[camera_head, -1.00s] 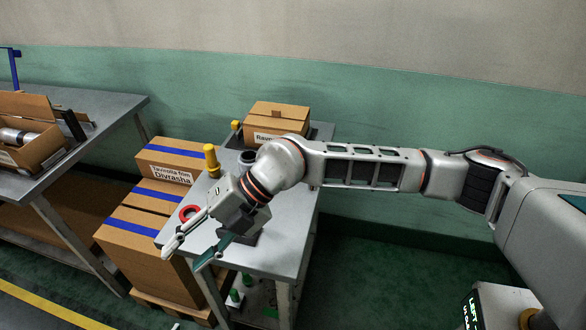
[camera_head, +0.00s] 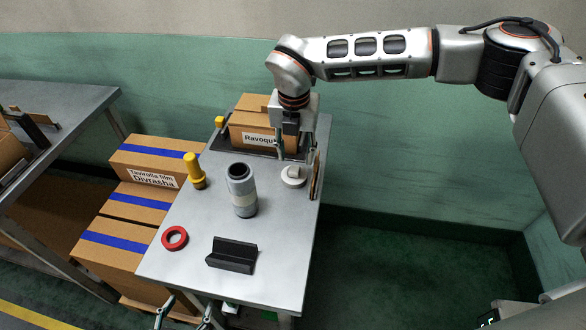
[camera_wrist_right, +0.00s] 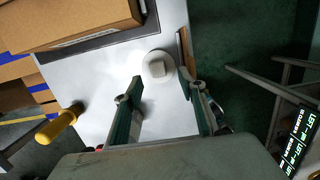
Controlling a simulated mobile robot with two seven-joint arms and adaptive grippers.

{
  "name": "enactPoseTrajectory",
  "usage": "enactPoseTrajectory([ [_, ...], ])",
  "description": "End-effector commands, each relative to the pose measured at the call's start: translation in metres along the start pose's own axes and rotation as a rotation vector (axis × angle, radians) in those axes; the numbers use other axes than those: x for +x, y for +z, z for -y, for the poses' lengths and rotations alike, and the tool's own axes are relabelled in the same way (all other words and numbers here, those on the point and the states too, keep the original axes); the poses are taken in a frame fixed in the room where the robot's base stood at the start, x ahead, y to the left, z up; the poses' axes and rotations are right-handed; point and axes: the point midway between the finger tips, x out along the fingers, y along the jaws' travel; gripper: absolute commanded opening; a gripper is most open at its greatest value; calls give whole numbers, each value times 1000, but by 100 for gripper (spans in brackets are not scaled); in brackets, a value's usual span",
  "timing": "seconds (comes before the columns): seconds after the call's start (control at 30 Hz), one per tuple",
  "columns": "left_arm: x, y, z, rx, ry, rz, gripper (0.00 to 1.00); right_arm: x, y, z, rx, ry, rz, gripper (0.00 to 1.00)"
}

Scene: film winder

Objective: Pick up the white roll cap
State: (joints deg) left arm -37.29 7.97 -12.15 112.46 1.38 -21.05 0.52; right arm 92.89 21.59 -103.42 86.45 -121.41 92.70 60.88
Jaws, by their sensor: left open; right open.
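The white roll cap (camera_head: 293,176) is a round disc with a raised knob, lying on the grey table (camera_head: 185,265) near its right edge, in front of the cardboard box. In the right wrist view the cap (camera_wrist_right: 158,67) lies just beyond the fingertips. My right gripper (camera_head: 293,150) points down above and slightly behind the cap in the head view. Its fingers (camera_wrist_right: 163,88) are open, with nothing between them. My left gripper (camera_head: 185,312) shows only its fingertips at the bottom edge of the head view, open, near the table's front edge.
A labelled cardboard box (camera_head: 256,132) stands behind the cap. A thin brown upright piece (camera_head: 316,174) stands close to the cap's right. A grey film roll (camera_head: 242,190), yellow-handled tool (camera_head: 194,171), red ring (camera_head: 174,238) and black V-block (camera_head: 232,254) stand on the table.

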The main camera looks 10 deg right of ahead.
Motion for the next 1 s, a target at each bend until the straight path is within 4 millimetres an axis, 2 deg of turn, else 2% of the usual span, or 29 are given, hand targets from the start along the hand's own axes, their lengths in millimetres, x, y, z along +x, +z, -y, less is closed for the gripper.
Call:
enactPoseTrajectory([
  [0.13, -3, 7, -2, 0, 4, 17, 61, 14, -1, -1, -2, 0, -1, 40],
  [0.4, -5, -8, 1, 1, 1, 1, 61, 51, -2, -5, -1, 1, -2, 40],
  [0.53, -4, -14, 2, 2, -1, -9, 61, 58, -1, -5, -2, 1, 0, 40],
  [0.73, -4, -15, 3, 2, -2, -11, 61, 59, -1, -5, -2, 2, 0, 40],
  [0.77, -4, -15, 3, 2, -2, -11, 61, 59, -2, -5, -2, 2, 0, 35],
  [0.87, -4, -14, 3, 2, -2, -10, 61, 58, -2, -5, -2, 2, 0, 9],
  [0.9, -4, -14, 3, 2, -2, -10, 61, 58, -2, -5, -2, 2, 0, 6],
  [1.0, -4, -13, 2, 2, -2, -8, 61, 58, -2, -5, -2, 2, 0, 6],
])
